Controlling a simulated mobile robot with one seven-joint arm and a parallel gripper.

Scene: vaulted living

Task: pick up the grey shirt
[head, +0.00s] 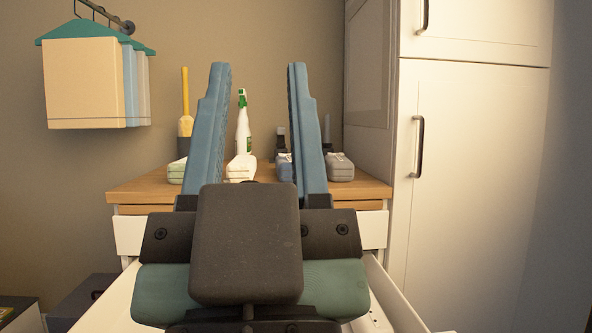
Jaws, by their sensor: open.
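A grey, folded-looking block (341,168) lies at the right end of a wooden dresser top; it may be the grey shirt. A blue one (285,170) lies beside it, partly hidden by my right finger. My gripper (259,70) is in front of the dresser, fingers pointing up and away, wide apart. It is open, with nothing between the fingertips. Hanging at the upper left, behind a cream garment (83,82), are a light blue one (131,88) and a narrow greyish one (144,90).
The dresser top (375,188) also holds a white block (241,168), a greenish block (177,171), a yellow-handled brush (185,100) and a spray bottle (243,130). An open white drawer (397,298) juts out below my gripper. A tall white cupboard (480,180) stands at the right.

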